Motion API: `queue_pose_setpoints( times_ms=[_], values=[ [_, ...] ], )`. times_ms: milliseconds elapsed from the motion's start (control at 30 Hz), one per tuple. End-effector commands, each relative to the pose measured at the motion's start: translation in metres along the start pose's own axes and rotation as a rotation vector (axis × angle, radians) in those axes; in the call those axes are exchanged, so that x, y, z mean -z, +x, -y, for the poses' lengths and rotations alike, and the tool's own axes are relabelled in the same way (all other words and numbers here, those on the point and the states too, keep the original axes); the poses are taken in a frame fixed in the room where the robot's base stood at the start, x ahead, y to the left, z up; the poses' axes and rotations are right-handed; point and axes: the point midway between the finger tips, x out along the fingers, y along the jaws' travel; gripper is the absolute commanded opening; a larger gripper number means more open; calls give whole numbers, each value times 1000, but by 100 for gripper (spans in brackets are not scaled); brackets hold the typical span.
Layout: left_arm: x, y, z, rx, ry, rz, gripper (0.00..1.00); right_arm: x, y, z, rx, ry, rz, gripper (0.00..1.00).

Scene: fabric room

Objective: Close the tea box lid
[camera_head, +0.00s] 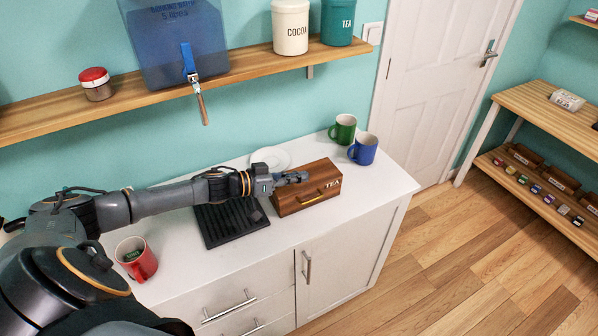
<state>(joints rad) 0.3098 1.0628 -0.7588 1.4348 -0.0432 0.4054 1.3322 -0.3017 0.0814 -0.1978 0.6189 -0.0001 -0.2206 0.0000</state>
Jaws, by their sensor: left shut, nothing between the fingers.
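The brown wooden tea box (330,194) stands on the white cabinet top, with "TEA" and a brass-coloured handle on the side facing me. Its top looks flat and its lid seems to lie down, though my gripper covers part of it. My left gripper (304,177) is shut and empty. It reaches in from the left over the left part of the box top. I cannot tell whether the fingers touch the lid. My right gripper is not in view.
A black ridged tray (226,228) lies left of the box, and a white plate (270,158) behind it. Green (343,130) and blue (363,150) mugs stand behind the box to the right. A red mug (136,259) stands near my left arm. A wall shelf (150,103) runs above.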

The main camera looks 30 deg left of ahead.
Motion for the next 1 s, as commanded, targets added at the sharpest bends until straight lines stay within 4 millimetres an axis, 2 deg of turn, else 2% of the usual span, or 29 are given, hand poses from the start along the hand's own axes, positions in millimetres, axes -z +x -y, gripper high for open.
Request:
queue_pose_setpoints(
  times_ms=[300, 467, 700, 1000],
  values=[
    [-34, 8, -11, 64, 258, 0, 0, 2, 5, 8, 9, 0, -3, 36],
    [-46, 12, -14, 89, 361, -1, 0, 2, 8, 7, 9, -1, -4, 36],
    [-58, 14, -15, 89, 364, -1, 0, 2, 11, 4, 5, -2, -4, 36],
    [-62, 15, -15, 89, 364, 0, 0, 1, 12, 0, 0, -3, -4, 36]
  ],
)
